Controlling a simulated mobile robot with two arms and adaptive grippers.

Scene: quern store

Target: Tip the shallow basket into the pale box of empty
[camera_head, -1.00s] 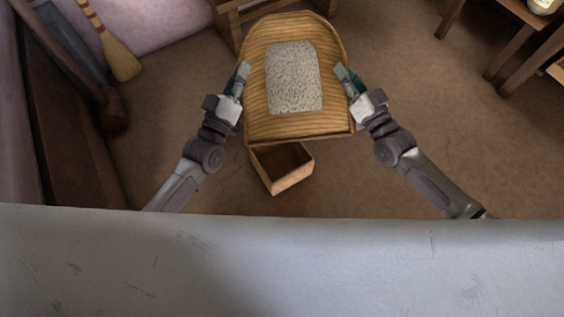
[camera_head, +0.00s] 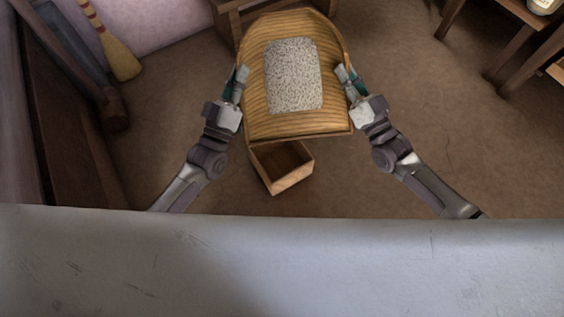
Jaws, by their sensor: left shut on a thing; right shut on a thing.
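The shallow basket (camera_head: 259,107) is a striped tan tray with a rounded back and a straight front edge. A grey speckled patch of grain-like stuff (camera_head: 293,76) lies in its middle. My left gripper (camera_head: 241,75) is shut on the basket's left side, and my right gripper (camera_head: 342,74) is shut on its right side. They hold it between them, above the floor. The pale box (camera_head: 289,182) stands on the floor below the basket's front edge. It is open at the top, and the basket hides its far part. The part of its inside that shows looks dark and empty.
A broom (camera_head: 121,62) leans at the upper left by a dark wooden piece of furniture. Wooden furniture (camera_head: 226,17) stands behind the basket. Wooden tables (camera_head: 519,50) are at the upper right. A pale surface (camera_head: 300,265) fills the bottom. Brown floor (camera_head: 430,110) is clear at right.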

